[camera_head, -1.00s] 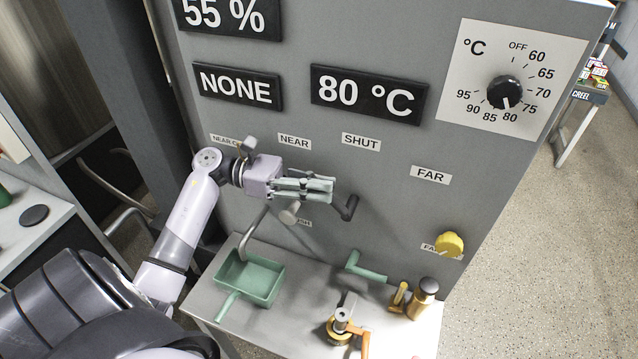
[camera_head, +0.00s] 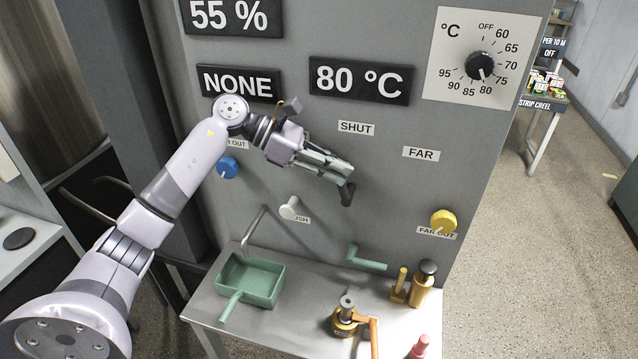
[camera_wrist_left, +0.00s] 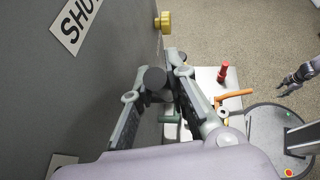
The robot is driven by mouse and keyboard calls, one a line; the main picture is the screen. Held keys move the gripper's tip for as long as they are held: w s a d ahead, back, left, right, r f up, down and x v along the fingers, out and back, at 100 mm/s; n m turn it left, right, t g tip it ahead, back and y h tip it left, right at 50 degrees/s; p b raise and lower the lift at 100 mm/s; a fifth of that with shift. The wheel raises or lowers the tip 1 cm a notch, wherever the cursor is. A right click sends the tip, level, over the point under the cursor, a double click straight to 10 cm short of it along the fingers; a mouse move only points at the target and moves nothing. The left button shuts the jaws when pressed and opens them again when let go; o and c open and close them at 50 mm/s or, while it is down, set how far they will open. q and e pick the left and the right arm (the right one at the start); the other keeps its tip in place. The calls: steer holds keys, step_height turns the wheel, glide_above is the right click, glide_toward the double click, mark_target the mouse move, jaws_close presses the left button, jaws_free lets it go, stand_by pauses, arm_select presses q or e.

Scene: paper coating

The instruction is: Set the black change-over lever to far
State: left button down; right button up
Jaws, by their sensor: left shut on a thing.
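The black change-over lever (camera_head: 348,194) sticks out of the grey panel, below and slightly left of the SHUT label (camera_head: 356,128). The FAR label (camera_head: 421,153) is further right. My left gripper (camera_head: 340,176) is shut on the lever, its fingers sloping down to the right. In the left wrist view the lever's round black end (camera_wrist_left: 155,79) sits between the two fingers (camera_wrist_left: 160,90). The lever's pivot is hidden behind the gripper. My right gripper (camera_wrist_left: 299,77) shows small at the right edge of the left wrist view, away from the panel.
A blue knob (camera_head: 228,168), a white knob (camera_head: 289,208) and a yellow knob (camera_head: 443,221) stick out of the panel. Below, a bench holds a green tray (camera_head: 277,287), a green handle (camera_head: 367,259) and brass tools (camera_head: 421,286). The panel around FAR is clear.

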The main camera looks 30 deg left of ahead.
arm_select(q)
steer(key=shift+w+d+r+y+p, duration=0.15)
steer(key=shift+d+r+y+p, duration=0.2)
steer(key=shift+y, duration=0.25)
steer(key=shift+w+d+r+m+g+y+p, duration=0.15)
steer(key=shift+d+g+y+p, duration=0.15)
steer(key=shift+d+y+p, duration=0.25)
steer(key=shift+w+d+r+m+g+y+p, duration=0.15)
steer(key=shift+d+g+y+p, duration=0.15)
steer(key=shift+d+y+p, duration=0.25)
steer(key=w+d+f+g+y, duration=0.1)
steer(key=d+f+g+y, duration=0.1)
steer(key=d+y, duration=0.3)
steer(key=shift+w+d+f+m+y+p, duration=0.15)
steer(key=shift+d+f+m+y+p, duration=0.45)
steer(key=shift+y, duration=1.3)
arm_select(e)
steer(key=shift+w+a+r, duration=0.1)
steer(key=shift+w+r, duration=0.15)
steer(key=shift+r, duration=0.8)
steer(key=shift+w+r, duration=0.25)
steer(key=shift+r, duration=0.8)
arm_select(q)
steer(key=shift+a+f+n, duration=0.2)
steer(key=shift+a+n, duration=0.1)
